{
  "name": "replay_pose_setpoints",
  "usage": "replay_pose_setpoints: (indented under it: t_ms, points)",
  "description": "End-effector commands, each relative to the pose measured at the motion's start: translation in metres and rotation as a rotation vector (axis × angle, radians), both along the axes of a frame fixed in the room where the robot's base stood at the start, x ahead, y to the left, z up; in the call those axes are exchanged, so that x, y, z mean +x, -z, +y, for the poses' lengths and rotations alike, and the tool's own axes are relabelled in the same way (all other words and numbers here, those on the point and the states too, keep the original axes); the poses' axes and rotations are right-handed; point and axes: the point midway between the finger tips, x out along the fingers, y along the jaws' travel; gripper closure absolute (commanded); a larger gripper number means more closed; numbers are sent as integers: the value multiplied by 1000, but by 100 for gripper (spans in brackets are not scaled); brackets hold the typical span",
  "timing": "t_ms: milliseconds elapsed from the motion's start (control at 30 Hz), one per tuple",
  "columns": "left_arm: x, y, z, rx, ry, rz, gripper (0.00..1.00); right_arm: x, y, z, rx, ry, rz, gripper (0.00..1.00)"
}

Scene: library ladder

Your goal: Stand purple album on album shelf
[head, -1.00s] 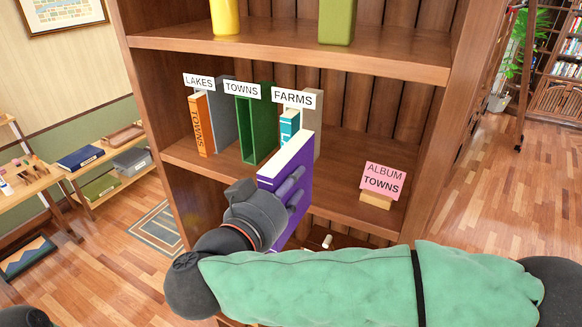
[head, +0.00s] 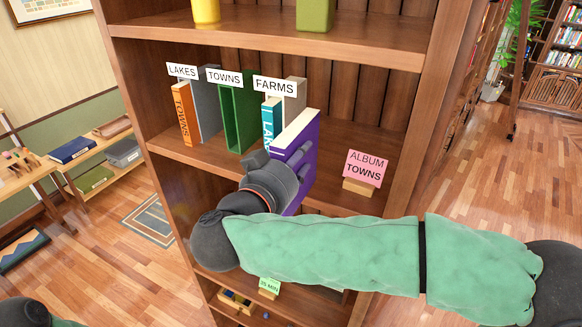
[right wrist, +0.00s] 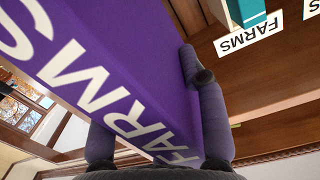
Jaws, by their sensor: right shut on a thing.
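My right gripper (head: 298,172) is shut on the purple album (head: 308,135) and holds it upright, page edges up. The album is at the front of the album shelf (head: 345,198), right of the FARMS label (head: 275,86); I cannot tell whether it touches the shelf. In the right wrist view the purple album (right wrist: 110,60) reads FARMS, with one finger on each side. On the shelf are an orange TOWNS album (head: 184,115) by the LAKES label (head: 182,71), a green holder (head: 238,118) under the TOWNS label (head: 224,76), and a teal album (head: 268,120). My left gripper is out of view.
A pink sign (head: 367,168) reading ALBUM TOWNS stands at the shelf's front right. Yellow (head: 206,11) and green (head: 316,14) vessels are on the shelf above. Open room lies between album and sign.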

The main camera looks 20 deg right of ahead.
Motion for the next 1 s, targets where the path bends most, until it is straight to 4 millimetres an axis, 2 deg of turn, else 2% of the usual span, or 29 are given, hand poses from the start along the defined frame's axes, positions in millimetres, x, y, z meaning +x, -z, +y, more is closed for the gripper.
replay_pose_setpoints:
  t_ms: [1000]
  points:
    - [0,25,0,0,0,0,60,55,-1,-66,0,3,-3,100]
